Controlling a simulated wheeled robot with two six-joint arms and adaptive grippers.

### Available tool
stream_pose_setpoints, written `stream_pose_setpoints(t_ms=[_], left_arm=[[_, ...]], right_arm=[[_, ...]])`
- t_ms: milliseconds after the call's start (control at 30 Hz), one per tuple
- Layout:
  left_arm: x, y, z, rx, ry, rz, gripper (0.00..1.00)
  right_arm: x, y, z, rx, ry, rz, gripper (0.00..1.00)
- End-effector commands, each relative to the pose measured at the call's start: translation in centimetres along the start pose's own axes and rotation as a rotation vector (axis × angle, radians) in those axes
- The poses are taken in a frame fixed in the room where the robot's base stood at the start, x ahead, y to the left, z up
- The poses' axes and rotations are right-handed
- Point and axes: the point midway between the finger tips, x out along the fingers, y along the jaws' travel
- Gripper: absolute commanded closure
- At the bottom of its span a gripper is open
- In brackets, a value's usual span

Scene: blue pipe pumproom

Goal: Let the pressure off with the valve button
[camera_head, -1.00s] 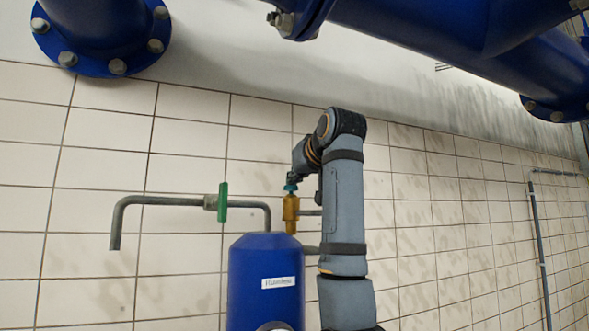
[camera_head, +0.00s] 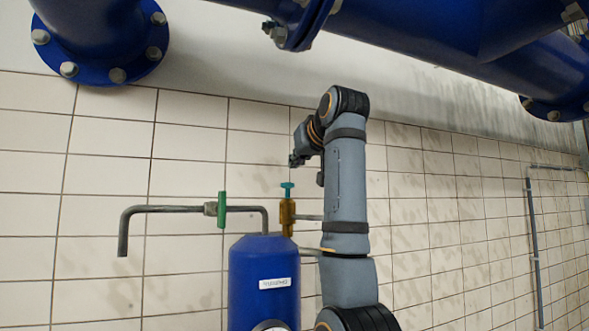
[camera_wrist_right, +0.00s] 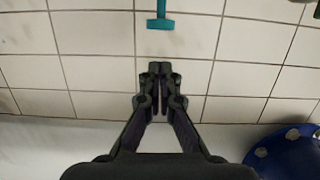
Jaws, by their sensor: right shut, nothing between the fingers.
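The valve button (camera_head: 287,186) is a small teal cap on a stem. It stands on top of a brass valve (camera_head: 287,212) above the blue tank (camera_head: 262,262). The button also shows at the top of the right wrist view (camera_wrist_right: 161,23). My right gripper (camera_head: 293,160) is a little above the button in the head view, with a gap between them. In the right wrist view my right gripper (camera_wrist_right: 160,68) has its fingers together and empty, apart from the button. My left gripper is not in view.
A grey pipe (camera_head: 165,209) with a green handle (camera_head: 221,210) runs left from the tank top. Large blue flanged pipes (camera_head: 440,35) cross overhead. A tiled wall (camera_head: 95,190) stands behind, and a thin grey pipe (camera_head: 535,230) runs down it at right.

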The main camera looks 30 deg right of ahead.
Motion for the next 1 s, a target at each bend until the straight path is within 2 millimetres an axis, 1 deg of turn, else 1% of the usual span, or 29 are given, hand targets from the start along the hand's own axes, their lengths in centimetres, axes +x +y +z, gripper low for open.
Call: stream_pose_setpoints(t_ms=[33,100,200,300,400,533,733,1000], left_arm=[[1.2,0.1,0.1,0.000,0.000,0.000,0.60],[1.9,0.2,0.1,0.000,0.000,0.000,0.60],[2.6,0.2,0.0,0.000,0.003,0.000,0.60],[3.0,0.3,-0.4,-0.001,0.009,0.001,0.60],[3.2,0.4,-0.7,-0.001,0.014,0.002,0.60],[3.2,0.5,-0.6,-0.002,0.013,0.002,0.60],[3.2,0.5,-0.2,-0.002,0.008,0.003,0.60],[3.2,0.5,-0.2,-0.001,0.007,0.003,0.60]], right_arm=[[-0.9,-0.1,0.6,0.000,0.003,-0.002,1.00],[-2.4,-0.1,0.6,0.000,0.003,-0.001,1.00],[-4.3,-0.1,0.5,0.000,0.003,-0.002,1.00],[-5.8,-0.1,0.4,0.001,0.002,-0.001,1.00],[-6.6,0.0,0.2,0.001,0.002,0.000,1.00],[-7.1,0.0,0.1,0.000,0.000,0.000,1.00],[-7.1,0.0,0.1,0.000,0.000,0.000,1.00],[-7.1,0.0,0.1,0.000,0.001,0.000,1.00]])
